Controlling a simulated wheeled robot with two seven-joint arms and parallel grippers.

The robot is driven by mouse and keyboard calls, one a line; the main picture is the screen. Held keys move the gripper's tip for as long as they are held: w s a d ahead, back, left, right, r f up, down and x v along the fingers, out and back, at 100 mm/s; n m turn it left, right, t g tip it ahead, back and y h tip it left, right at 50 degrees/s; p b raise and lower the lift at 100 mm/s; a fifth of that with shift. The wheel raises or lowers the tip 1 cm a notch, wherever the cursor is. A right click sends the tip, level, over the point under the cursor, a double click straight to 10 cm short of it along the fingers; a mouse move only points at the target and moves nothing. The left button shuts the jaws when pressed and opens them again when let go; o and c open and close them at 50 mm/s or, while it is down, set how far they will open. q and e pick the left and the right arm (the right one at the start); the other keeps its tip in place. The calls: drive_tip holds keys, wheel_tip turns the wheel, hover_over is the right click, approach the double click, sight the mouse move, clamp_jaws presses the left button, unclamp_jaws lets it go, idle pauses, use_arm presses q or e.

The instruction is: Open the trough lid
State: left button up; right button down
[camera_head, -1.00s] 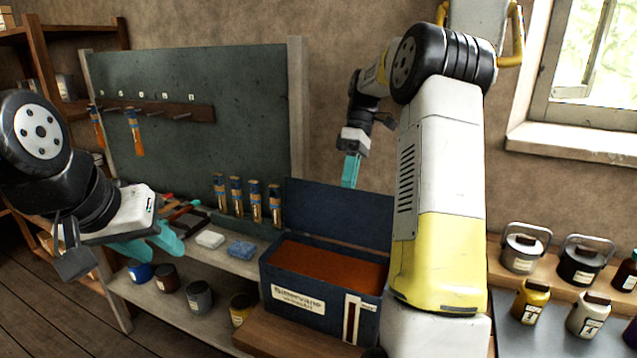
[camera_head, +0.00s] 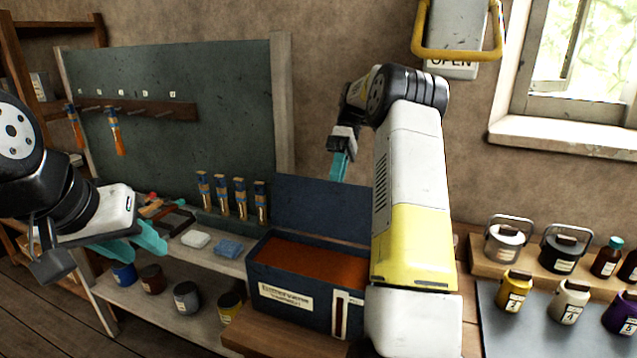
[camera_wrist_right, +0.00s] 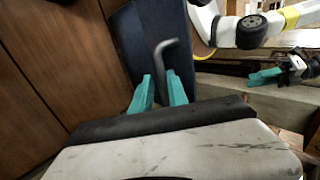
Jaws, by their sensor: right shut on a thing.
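The trough (camera_head: 292,301) is a dark blue box with a label, filled with orange-brown stuff, on a wooden surface. Its blue lid (camera_head: 318,208) stands raised, roughly upright, along the back edge; it also shows in the right wrist view (camera_wrist_right: 150,30). My right gripper (camera_head: 338,168) is at the lid's top edge. In the right wrist view its teal fingers (camera_wrist_right: 160,90) are shut on a grey bent handle (camera_wrist_right: 163,60) at the lid. My left gripper (camera_head: 135,243) is open and empty, left of the trough above the bench. My right arm hides the trough's right end.
Jars (camera_head: 513,290) and lidded pots (camera_head: 507,240) stand at right. A green board (camera_head: 180,130) rises behind the bench.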

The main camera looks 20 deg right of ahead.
drive_tip(key=c, duration=1.5)
unclamp_jaws()
drive_tip(key=shift+w+d+f, duration=0.35)
drive_tip(key=shift+w+d, duration=0.1)
drive_tip(key=shift+d, duration=0.1)
drive_tip(key=shift+s+a+r, duration=0.1)
drive_tip(key=shift+a, duration=0.2)
drive_tip(key=shift+s+r, duration=0.1)
